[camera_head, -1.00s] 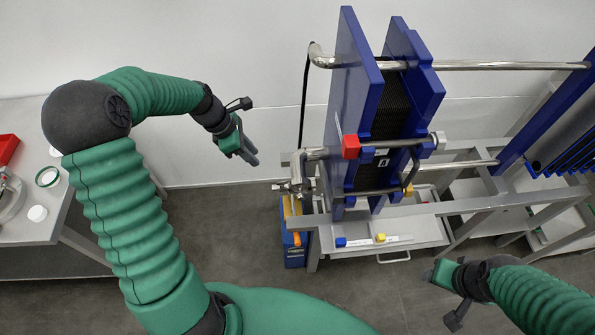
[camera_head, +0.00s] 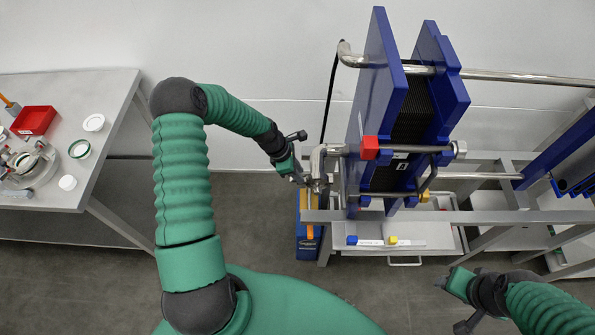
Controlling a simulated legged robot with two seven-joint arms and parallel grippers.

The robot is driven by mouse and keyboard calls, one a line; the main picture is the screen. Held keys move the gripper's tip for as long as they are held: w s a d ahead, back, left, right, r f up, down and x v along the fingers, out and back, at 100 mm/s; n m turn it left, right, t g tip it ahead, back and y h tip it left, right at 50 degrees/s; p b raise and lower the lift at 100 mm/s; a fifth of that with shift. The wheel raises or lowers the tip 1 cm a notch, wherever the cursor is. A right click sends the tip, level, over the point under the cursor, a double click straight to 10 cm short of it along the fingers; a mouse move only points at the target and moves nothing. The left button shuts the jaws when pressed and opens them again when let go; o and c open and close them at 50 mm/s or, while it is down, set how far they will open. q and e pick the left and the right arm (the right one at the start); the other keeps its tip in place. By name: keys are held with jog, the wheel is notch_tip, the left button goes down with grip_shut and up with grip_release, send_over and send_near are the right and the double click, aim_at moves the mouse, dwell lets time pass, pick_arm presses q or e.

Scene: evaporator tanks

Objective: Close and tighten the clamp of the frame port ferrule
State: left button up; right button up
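The blue plate frame (camera_head: 376,100) stands right of centre. A bent steel pipe forms its lower left port (camera_head: 328,152), and a small metal clamp (camera_head: 318,184) sits around the pipe's lower end. The clamp is too small here to tell how far it is closed. My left gripper (camera_head: 300,179) is just left of the clamp, with its fingertips close to it. I cannot tell whether they touch it, and the finger gap does not show clearly. My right gripper (camera_head: 446,281) is low on the right, away from the frame, with no object visible in it.
A blue container (camera_head: 309,240) stands below the port. A tray (camera_head: 432,235) with blue and yellow-ended items lies under the frame. Steel rails run right.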

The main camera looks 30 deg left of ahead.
pick_arm(q)
jog(key=shift+d+r, duration=0.15)
jog(key=shift+d, duration=0.15)
jog(key=shift+c, duration=1.9)
jog(key=shift+a, duration=0.1)
grip_shut()
jog(key=shift+s+a, duration=0.1)
jog(key=shift+a, duration=0.25)
pick_arm(e)
jog(key=shift+d, duration=0.25)
pick_arm(q)
jog(key=shift+d, duration=0.2)
pick_arm(e)
jog(key=shift+d+f, duration=0.15)
jog(key=shift+d, duration=0.05)
pick_arm(q)
jog(key=shift+m, duration=0.4)
